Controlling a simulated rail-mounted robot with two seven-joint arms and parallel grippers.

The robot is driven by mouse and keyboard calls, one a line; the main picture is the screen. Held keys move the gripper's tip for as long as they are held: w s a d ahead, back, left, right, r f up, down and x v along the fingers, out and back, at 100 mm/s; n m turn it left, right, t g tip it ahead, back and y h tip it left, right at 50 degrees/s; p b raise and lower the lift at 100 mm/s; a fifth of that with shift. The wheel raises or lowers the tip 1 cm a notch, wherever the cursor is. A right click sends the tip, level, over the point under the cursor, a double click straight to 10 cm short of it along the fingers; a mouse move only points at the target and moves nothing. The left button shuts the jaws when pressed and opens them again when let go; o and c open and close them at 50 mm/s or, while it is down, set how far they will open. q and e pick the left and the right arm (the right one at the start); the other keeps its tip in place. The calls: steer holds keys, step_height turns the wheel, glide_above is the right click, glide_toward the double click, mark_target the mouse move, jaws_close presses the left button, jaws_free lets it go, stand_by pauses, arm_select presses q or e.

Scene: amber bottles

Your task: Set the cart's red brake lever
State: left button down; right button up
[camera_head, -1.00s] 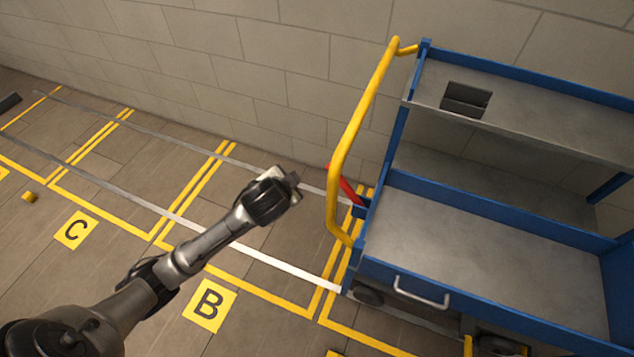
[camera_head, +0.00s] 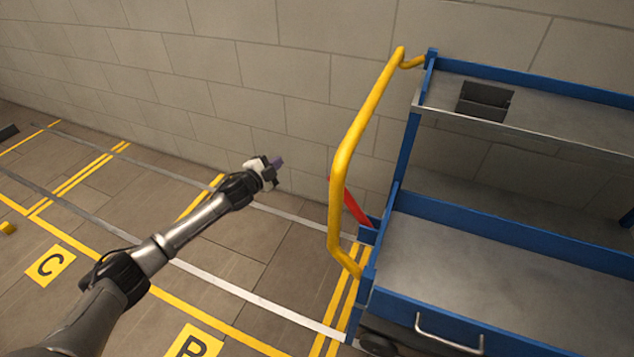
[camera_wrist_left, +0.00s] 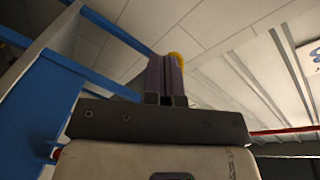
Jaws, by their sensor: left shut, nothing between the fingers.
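The red brake lever (camera_head: 354,207) stands tilted at the left end of the blue cart (camera_head: 408,307), partly behind the yellow push handle (camera_head: 343,160). Its upper end leans to the left. My left gripper (camera_head: 277,163) is left of the handle and lever, apart from both, in front of the wall. In the left wrist view its fingers (camera_wrist_left: 165,78) are together with nothing between them, and they point up toward the ceiling. A bit of yellow, likely the handle (camera_wrist_left: 178,58), shows behind the fingertips. My right gripper is not in view.
The cart has a grey upper shelf with a dark box (camera_head: 485,100) on it. The block wall (camera_head: 230,80) runs behind. The floor has yellow and white lines and a yellow C plate (camera_head: 50,265). Open floor lies left of the cart.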

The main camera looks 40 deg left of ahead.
arm_select(q)
steer(key=s+d+r+m+g+h, duration=0.1)
steer(key=s+d+m+g+h, duration=0.2)
steer(key=m+h, duration=0.6)
steer(key=s+d+r+m+g+h, duration=0.1)
steer(key=s+d+m+g+h, duration=0.3)
steer(key=s+m+h, duration=0.4)
steer(key=d+m+h, duration=0.1)
steer(key=h, duration=0.3)
steer(key=shift+s+r, duration=0.15)
steer(key=shift+r, duration=0.25)
steer(key=shift+d, duration=0.1)
steer(key=b+x, duration=0.3)
steer(key=x, duration=1.1)
steer(key=shift+b, duration=0.4)
steer(key=shift+r, duration=0.2)
